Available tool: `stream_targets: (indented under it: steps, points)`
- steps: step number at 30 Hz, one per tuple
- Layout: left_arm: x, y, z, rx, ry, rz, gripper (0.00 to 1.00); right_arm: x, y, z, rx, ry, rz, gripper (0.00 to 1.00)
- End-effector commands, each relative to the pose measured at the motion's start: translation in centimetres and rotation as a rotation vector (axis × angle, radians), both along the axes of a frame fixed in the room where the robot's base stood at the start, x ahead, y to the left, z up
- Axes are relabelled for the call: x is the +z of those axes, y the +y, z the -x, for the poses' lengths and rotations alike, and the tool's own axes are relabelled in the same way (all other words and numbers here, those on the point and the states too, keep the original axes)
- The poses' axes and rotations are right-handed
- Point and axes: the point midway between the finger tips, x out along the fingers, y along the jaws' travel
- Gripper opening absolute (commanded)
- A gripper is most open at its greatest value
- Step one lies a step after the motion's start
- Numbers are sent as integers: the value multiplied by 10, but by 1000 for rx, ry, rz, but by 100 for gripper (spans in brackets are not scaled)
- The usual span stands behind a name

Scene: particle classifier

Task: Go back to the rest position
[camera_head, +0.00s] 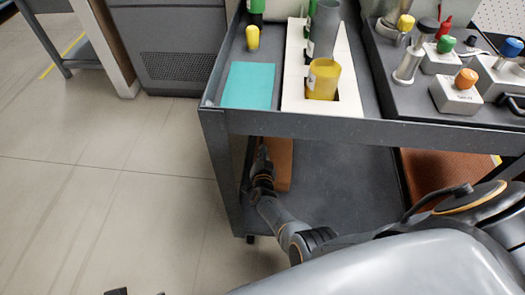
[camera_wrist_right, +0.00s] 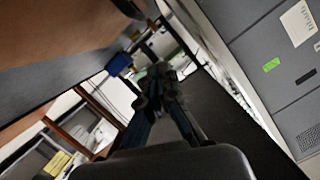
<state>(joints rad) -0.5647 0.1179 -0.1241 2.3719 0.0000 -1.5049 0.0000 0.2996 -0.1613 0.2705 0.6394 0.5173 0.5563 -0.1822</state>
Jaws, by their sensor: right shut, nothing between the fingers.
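My right gripper (camera_head: 262,157) is low in the head view, in front of the cart's lower shelf and below its top tray. It is shut and empty. In the right wrist view its dark fingers (camera_wrist_right: 160,85) come together near the middle, with nothing held. Two small dark tips (camera_head: 116,291) at the bottom left edge of the head view may belong to my left gripper. Too little of them shows to tell its state.
The grey cart (camera_head: 300,127) stands close to my right arm. Its top holds a teal pad (camera_head: 249,86), a yellow container (camera_head: 322,78) in a white holder (camera_head: 347,105) and several knobbed boxes (camera_head: 455,95). A brown block (camera_head: 282,165) is below. Floor (camera_head: 110,190) at left is clear.

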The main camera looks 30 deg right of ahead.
Motion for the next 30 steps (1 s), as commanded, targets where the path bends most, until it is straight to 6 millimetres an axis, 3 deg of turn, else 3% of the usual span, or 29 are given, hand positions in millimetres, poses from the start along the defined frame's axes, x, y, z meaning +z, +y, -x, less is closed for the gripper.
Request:
stream_targets:
  steps: [9,20,26,30]
  points:
    - [-38,-2,-8,-3,17,0,89,3,8,13,2,1,0,0]
    - [-44,-2,-9,-4,18,1,89,2,8,15,19,9,2,0]
    - [-44,-2,-9,-3,17,0,89,0,12,26,201,103,21,0]
    - [-44,-2,-9,-3,17,0,89,-1,26,53,393,249,53,0]
